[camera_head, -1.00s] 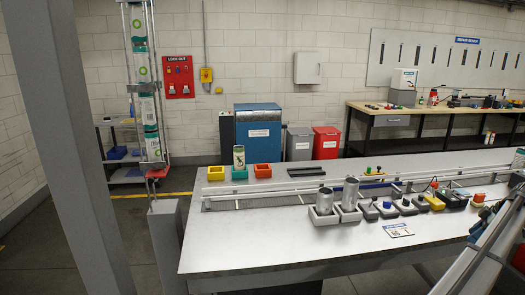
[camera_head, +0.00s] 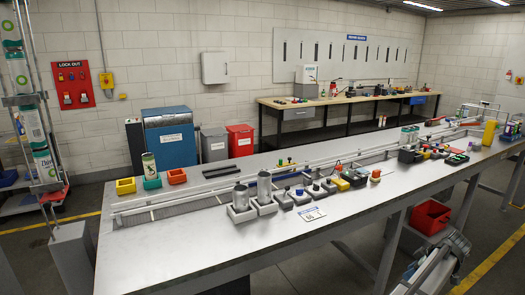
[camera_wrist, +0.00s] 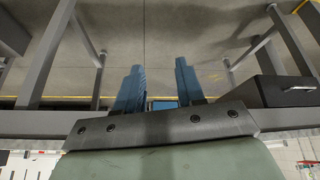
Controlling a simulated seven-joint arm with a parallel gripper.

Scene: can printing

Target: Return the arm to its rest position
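My gripper (camera_wrist: 159,80) shows in the wrist view with its two blue fingers wide apart. No object sits between the fingertips; grey floor shows behind them. In the head view, part of my arm (camera_head: 432,268) shows at the lower right, in front of the long table (camera_head: 190,250) and beside its legs. My gripper's fingers are not clear in that view. Two bare metal cans stand upright in holders on the table, a left can (camera_head: 241,197) and a right can (camera_head: 264,185). A printed can (camera_head: 150,166) stands in a green holder at the table's left.
Grey table legs and beams (camera_wrist: 47,55) flank the gripper in the wrist view. A red bin (camera_head: 430,216) stands under the table near my arm. A can rack (camera_head: 36,135) stands at the left. Open floor lies at the lower right.

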